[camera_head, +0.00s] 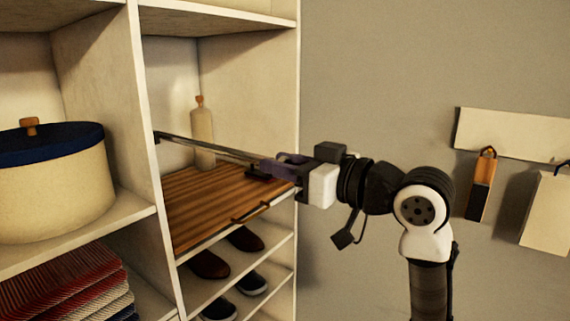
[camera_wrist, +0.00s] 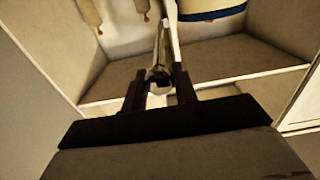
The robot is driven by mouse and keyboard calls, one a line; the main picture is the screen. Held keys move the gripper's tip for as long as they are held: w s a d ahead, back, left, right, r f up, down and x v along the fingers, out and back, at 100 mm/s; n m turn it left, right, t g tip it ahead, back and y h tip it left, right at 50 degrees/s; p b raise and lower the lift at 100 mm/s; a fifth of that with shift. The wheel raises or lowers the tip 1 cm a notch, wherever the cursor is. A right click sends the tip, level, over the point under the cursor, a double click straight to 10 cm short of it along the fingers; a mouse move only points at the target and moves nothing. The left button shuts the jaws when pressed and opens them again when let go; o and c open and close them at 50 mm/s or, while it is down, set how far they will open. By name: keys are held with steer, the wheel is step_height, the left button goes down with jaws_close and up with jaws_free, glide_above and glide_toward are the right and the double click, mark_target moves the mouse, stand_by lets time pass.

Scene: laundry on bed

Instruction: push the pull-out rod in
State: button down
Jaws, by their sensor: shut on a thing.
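The pull-out rod (camera_head: 215,149) is a thin dark metal bar in the upper right compartment of the shelf unit. It runs from the left divider out toward the right front, above a striped wooden board. My gripper (camera_head: 270,167) reaches in from the right and is shut on the rod's near end. In the wrist view the rod (camera_wrist: 160,48) extends away from between the dark fingers of my gripper (camera_wrist: 159,80). The exact contact between fingers and rod is partly hidden.
The wooden board (camera_head: 205,205) lies under the rod, with a tan bottle (camera_head: 202,135) behind. A round box with blue lid (camera_head: 55,180) stands left of the divider (camera_head: 150,140). Shoes (camera_head: 208,265) sit on lower shelves. Tags (camera_head: 480,188) hang on the right wall.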

mark_target(229, 150)
steer(key=p+x, duration=0.2)
steer(key=x, duration=2.4)
steer(key=shift+p, duration=0.3)
steer(key=c, duration=1.2)
jaws_free()
steer(key=shift+o, duration=0.2)
steer(key=shift+d, duration=0.1)
steer(key=b+v, duration=0.4)
steer(key=v, duration=0.9)
steer(key=shift+s+d, duration=0.25)
steer(key=shift+o, duration=0.2)
